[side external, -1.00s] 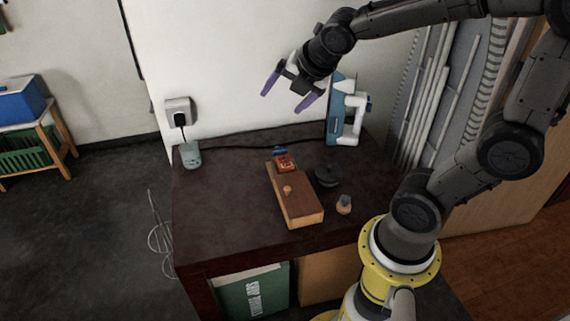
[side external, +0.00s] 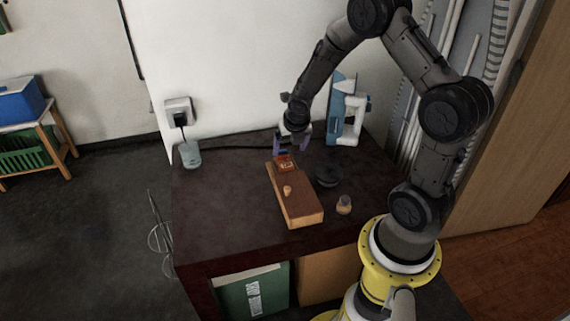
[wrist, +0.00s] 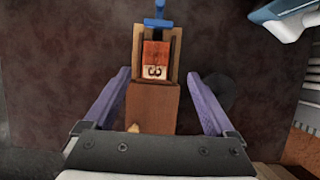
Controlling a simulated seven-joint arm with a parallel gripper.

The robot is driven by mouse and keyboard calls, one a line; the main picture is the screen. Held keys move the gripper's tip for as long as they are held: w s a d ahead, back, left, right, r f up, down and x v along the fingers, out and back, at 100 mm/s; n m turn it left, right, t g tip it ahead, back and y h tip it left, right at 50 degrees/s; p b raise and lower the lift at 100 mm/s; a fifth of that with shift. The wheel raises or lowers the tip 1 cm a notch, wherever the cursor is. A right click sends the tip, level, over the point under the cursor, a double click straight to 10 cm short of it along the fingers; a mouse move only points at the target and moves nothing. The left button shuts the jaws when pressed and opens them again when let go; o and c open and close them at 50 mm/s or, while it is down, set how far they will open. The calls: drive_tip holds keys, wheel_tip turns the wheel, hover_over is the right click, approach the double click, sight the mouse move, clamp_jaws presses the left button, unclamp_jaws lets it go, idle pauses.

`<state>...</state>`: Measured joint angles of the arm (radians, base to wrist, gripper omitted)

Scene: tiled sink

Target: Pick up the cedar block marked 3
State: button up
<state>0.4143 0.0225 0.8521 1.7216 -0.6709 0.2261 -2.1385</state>
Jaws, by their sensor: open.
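The cedar block marked 3 (wrist: 154,59) is reddish with a pale end that bears the number. It lies at the far end of a brown wooden holder (wrist: 150,110), between two low side walls. In the side external view the block (side external: 285,163) shows at the holder's back end. My gripper (side external: 292,145) is open, pointing down above that end. In the wrist view its purple fingers (wrist: 161,88) are spread wide on either side of the holder, with nothing between them touching the block.
A blue clamp-like part (wrist: 157,22) stands just past the block. A dark round lid (side external: 327,176) and a small knobbed piece (side external: 344,204) sit right of the holder. A blue and white device (side external: 347,112) stands behind.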

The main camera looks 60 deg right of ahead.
sight(285, 160)
drive_tip(key=shift+w+a+x, duration=0.1)
drive_tip(key=shift+a+x, duration=0.05)
drive_tip(key=shift+x, duration=1.6)
drive_tip(key=shift+w+a+x, duration=0.1)
drive_tip(key=shift+w+x, duration=0.05)
drive_tip(key=shift+x, duration=1.6)
clamp_jaws()
drive_tip(key=shift+r, duration=0.15)
